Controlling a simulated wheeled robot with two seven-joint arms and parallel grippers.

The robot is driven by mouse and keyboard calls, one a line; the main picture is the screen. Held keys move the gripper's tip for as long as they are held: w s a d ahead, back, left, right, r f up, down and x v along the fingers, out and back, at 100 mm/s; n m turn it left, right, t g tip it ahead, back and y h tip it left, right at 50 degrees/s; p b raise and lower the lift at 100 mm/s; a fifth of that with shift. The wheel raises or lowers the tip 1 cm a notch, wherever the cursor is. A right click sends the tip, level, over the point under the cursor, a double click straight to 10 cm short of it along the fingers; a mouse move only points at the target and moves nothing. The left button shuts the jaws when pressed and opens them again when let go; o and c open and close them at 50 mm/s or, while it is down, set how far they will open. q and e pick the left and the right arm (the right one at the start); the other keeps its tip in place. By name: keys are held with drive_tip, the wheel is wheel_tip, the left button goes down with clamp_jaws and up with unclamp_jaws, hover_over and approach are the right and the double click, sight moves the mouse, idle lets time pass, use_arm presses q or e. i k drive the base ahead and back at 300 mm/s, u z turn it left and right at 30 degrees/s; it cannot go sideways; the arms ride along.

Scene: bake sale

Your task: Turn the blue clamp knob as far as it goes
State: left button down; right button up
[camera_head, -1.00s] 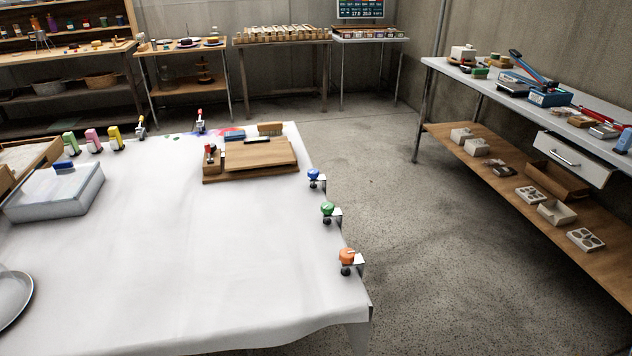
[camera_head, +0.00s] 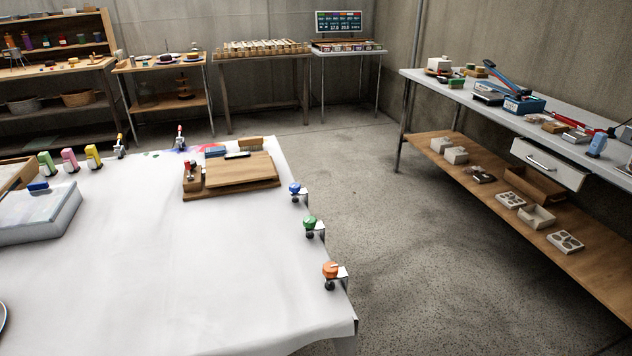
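The blue clamp knob (camera_head: 295,188) sits on a small metal clamp at the right edge of the white-covered table (camera_head: 190,265), the farthest of the three clamps in a row there. A green clamp knob (camera_head: 310,222) and an orange clamp knob (camera_head: 330,269) stand nearer along the same edge. The blue knob is small in the view, so how far it is turned cannot be told. Neither of my grippers is in view.
A wooden board (camera_head: 235,175) lies on the table left of the blue knob. A grey side table (camera_head: 440,86) with a wooden lower shelf and a drawer (camera_head: 545,163) stands to the right. Open concrete floor (camera_head: 400,270) lies between the tables.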

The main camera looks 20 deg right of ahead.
sight(294, 188)
drive_tip(key=z, duration=2.4)
drive_tip(key=i, duration=2.7)
drive_tip(key=u, duration=2.15)
drive_tip(key=i, duration=1.05)
drive_tip(key=u, duration=3.4)
